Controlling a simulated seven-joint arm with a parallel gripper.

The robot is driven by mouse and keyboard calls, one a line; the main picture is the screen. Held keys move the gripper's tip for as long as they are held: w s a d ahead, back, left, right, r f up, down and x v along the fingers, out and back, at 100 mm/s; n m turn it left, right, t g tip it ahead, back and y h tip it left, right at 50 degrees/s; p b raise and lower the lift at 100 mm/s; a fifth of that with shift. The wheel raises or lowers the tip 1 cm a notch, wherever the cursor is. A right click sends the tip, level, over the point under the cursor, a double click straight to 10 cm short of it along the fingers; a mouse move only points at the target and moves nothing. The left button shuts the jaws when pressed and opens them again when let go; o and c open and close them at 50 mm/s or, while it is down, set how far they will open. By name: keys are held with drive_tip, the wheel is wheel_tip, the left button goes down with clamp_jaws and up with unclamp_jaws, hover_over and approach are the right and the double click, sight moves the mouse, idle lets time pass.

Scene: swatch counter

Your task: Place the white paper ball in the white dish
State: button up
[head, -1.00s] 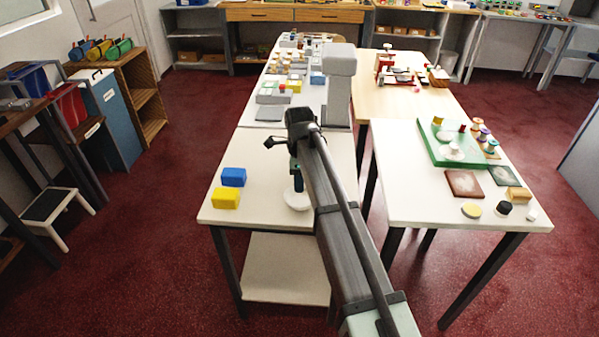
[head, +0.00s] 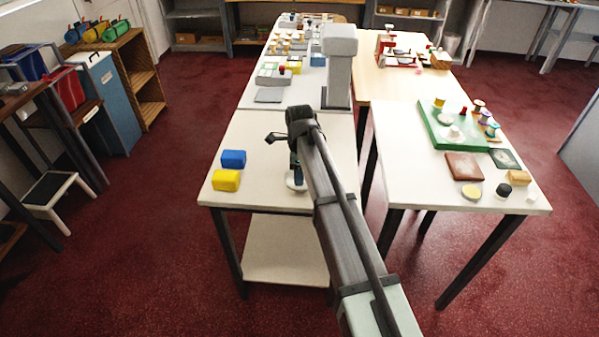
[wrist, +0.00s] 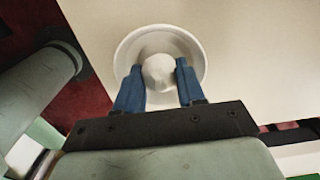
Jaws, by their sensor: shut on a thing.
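The white paper ball (wrist: 158,73) is between the two blue fingers of my gripper (wrist: 159,68) in the wrist view, and the fingers are shut on it. The round white dish (wrist: 160,41) lies directly behind and around the ball in that view. The fingertips overlap the dish's inside. I cannot tell whether the ball touches the dish's bottom. In the head view, my gripper (head: 298,183) points down at the white dish (head: 289,183) on the near left table. My arm hides part of the dish, and the ball cannot be made out there.
A blue block (head: 233,159) and a yellow block (head: 226,180) sit left of the dish. A grey column (head: 338,65) stands behind my arm. The right table holds a green board (head: 440,138), a brown tile (head: 463,167) and small items. The table's front edge is close to the dish.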

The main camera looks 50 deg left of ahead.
drive_tip(key=o, duration=1.1)
drive_tip(key=shift+r, duration=3.5)
